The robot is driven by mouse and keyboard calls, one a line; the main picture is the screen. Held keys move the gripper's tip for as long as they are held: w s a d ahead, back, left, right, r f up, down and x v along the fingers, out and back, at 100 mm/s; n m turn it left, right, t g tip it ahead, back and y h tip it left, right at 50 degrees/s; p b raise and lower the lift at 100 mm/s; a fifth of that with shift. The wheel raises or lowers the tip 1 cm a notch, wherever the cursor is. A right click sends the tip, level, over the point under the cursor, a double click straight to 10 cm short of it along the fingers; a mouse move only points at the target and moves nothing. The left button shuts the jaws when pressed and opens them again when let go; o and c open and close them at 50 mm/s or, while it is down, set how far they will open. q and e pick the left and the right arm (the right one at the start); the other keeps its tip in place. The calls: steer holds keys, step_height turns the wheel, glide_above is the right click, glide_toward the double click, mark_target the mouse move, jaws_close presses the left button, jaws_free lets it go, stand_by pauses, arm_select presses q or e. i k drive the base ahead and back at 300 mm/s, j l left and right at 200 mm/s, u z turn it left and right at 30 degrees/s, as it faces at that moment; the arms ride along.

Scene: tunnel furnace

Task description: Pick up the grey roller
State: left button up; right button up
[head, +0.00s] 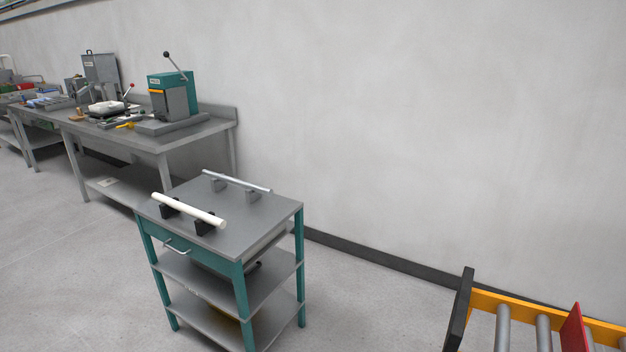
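A thin grey roller (237,181) lies across two small grey supports at the back of the top of a teal and grey cart (248,214). A thicker white roller (188,210) rests on two black supports nearer the front of the same top. The two rollers are apart, with bare grey surface between them. Neither of my grippers shows in the head view.
A grey workbench (180,142) with a teal press (172,95) and several tools stands behind the cart at the left. A yellow roller conveyor (490,300) with a red plate (573,330) is at the lower right. Bare floor (370,310) lies between cart and conveyor.

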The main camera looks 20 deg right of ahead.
mark_target(260, 189)
steer(key=z, duration=0.25)
steer(key=i+l+z, duration=0.1)
steer(key=i+z, duration=0.2)
steer(key=i, duration=0.3)
steer(key=i+z, duration=0.3)
steer(key=i, duration=0.3)
steer(key=i+j+z, duration=0.3)
steer(key=i, duration=0.3)
steer(key=i+l+z, duration=0.15)
steer(key=i, duration=0.5)
steer(key=i+l+z, duration=0.2)
steer(key=i, duration=0.5)
steer(key=i+u, duration=0.25)
steer(key=u, duration=0.2)
steer(key=i+u, duration=0.2)
steer(key=u, duration=0.2)
steer(key=i+l+u, duration=0.2)
steer(key=u, duration=0.25)
steer(key=i+l+u, duration=0.2)
steer(key=u, duration=0.2)
